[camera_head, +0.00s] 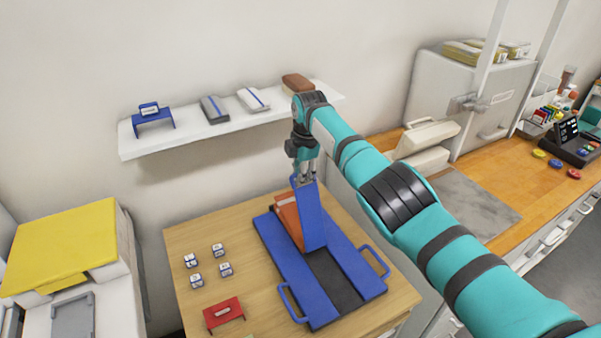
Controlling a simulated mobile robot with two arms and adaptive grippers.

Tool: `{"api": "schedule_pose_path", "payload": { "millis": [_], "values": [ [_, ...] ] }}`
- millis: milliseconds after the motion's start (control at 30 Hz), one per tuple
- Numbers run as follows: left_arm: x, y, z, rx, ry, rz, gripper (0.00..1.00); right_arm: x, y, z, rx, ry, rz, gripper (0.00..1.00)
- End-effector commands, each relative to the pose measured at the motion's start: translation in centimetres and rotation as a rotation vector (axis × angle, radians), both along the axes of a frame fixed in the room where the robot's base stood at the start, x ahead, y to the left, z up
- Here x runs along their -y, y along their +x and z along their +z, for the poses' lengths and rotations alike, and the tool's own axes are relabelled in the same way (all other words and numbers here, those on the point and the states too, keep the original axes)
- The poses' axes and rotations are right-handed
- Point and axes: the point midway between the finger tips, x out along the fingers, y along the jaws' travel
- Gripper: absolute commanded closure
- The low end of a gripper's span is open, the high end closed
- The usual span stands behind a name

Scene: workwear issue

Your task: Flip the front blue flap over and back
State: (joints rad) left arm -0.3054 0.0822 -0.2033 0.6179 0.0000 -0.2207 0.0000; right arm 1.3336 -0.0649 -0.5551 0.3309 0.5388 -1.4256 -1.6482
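A blue folding board (284,257) with two side handles lies on the wooden table, with a dark strip down its middle. Its blue flap (310,213) stands raised, nearly upright. My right gripper (305,181) is at the top edge of the flap, and its fingers appear closed on that edge. An orange-brown piece (287,220) stands tilted behind and to the left of the flap, partly hidden by it. My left gripper is not in view.
White dice-like blocks (224,269) and a red stand (223,313) sit on the table's left. A white wall shelf (190,135) holds folded items behind my arm. A yellow-topped unit (65,245) stands left. An orange counter (520,178) is at right.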

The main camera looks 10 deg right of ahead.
Motion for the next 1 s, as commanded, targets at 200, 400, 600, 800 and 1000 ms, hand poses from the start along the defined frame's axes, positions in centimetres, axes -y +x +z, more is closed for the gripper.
{"api": "schedule_pose_path", "payload": {
  "millis": [200, 400, 600, 800, 1000],
  "values": [
    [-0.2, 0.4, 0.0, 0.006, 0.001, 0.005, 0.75, 0.0, -0.1, 0.4, -0.002, 0.000, 0.000, 0.78],
    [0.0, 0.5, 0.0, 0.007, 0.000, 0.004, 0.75, 0.2, -0.6, 2.6, 0.002, 0.000, 0.001, 0.78],
    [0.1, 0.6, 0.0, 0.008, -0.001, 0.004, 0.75, 0.5, -1.5, 7.4, 0.004, 0.000, 0.001, 0.78],
    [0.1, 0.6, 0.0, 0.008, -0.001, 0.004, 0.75, 0.7, -2.1, 10.6, 0.003, 0.001, 0.001, 0.78],
    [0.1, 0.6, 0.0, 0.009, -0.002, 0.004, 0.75, 0.7, -2.4, 11.8, 0.002, 0.001, 0.000, 0.78]
  ]
}}
